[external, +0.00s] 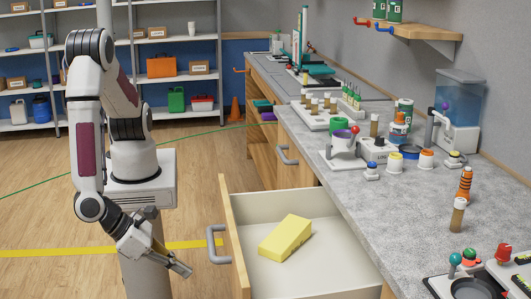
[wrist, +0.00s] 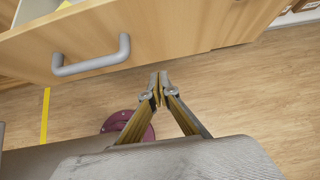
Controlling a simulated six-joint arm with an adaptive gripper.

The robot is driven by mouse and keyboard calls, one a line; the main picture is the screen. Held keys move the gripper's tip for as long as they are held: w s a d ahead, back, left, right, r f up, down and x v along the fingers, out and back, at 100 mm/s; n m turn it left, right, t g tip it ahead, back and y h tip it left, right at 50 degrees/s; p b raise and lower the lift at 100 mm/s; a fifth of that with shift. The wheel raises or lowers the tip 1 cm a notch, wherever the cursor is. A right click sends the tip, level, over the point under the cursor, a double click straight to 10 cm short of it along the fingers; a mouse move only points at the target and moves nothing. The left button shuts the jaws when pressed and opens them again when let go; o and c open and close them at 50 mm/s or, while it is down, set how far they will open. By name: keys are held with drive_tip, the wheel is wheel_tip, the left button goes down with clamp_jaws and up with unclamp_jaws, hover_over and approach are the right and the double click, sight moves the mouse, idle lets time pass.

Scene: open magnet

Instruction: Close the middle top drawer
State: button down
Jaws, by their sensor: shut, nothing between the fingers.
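The open drawer (external: 232,250) juts out from the counter at the lower middle of the external view. It has a wooden front, a grey handle (external: 215,244) and a pale inside holding a yellow wedge-shaped block (external: 286,238). In the wrist view the drawer front (wrist: 165,40) spans the top, with its handle (wrist: 90,58) at the upper left. My gripper (external: 184,270) is to the left of the drawer front and apart from it. Its fingers (wrist: 159,78) are together and empty in the wrist view, pointing toward the drawer front, right of the handle.
The grey counter (external: 430,200) above the drawers holds cups, bottles and a dispenser (external: 458,110). Another drawer handle (external: 287,155) shows farther back on a closed front. Shelves (external: 30,90) stand at the back left. The wooden floor beside the drawer is clear.

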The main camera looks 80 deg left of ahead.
drive_tip(key=w+f, duration=0.5)
drive_tip(key=w, duration=0.4)
drive_tip(key=shift+w+f, duration=0.3)
drive_tip(key=shift+f, duration=0.05)
drive_tip(key=shift+w, duration=0.15)
drive_tip(key=w, duration=3.1)
drive_tip(key=shift+w, duration=0.3)
drive_tip(key=shift+w+r, duration=0.1)
drive_tip(key=shift+w, duration=0.4)
drive_tip(key=shift+w, duration=0.1)
